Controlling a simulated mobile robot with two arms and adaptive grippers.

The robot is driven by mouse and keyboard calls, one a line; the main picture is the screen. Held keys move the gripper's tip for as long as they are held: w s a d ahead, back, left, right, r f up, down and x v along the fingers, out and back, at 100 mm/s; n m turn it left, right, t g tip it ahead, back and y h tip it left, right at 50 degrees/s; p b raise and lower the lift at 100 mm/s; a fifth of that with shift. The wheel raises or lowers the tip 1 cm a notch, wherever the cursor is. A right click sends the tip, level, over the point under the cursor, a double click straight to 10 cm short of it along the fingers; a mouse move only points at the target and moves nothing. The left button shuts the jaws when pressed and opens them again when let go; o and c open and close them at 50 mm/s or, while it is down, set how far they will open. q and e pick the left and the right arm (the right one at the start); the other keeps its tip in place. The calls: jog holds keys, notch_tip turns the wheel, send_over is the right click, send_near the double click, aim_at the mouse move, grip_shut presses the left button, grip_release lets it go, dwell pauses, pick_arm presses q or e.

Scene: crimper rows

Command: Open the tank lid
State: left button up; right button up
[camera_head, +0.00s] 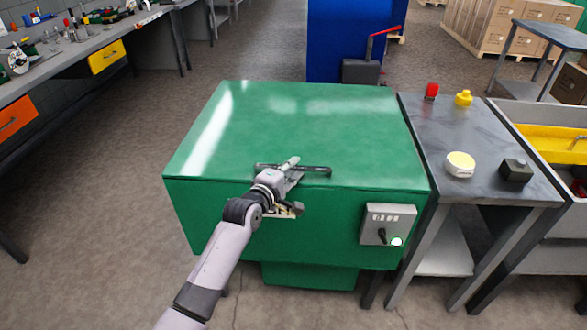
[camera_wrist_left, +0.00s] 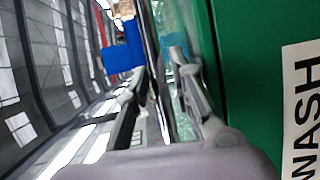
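The green tank (camera_head: 230,215) stands in the middle of the head view. Its flat lid (camera_head: 300,125) lies down, closed. A dark bar handle (camera_head: 318,171) runs along the lid's front edge. My left gripper (camera_head: 293,185) is at this handle, its fingers spread, one reaching over the lid and one lower in front. In the left wrist view, the fingers (camera_wrist_left: 165,100) show apart beside the handle bar (camera_wrist_left: 150,60); contact is unclear. The tank's green front with a "WASH" label (camera_wrist_left: 304,110) is at the right there. My right gripper is not visible.
A grey control box (camera_head: 387,224) with a knob and a lit button is on the tank's front right. A grey side table (camera_head: 470,125) holds a red button, yellow pieces and a dark block. A workbench (camera_head: 75,55) stands at left; a blue cabinet (camera_head: 335,45) is behind.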

pick_arm(q)
jog(key=shift+w+d, duration=0.15)
jog(key=shift+w, duration=0.25)
jog(key=shift+c, duration=0.5)
jog(key=shift+f, duration=0.1)
grip_shut()
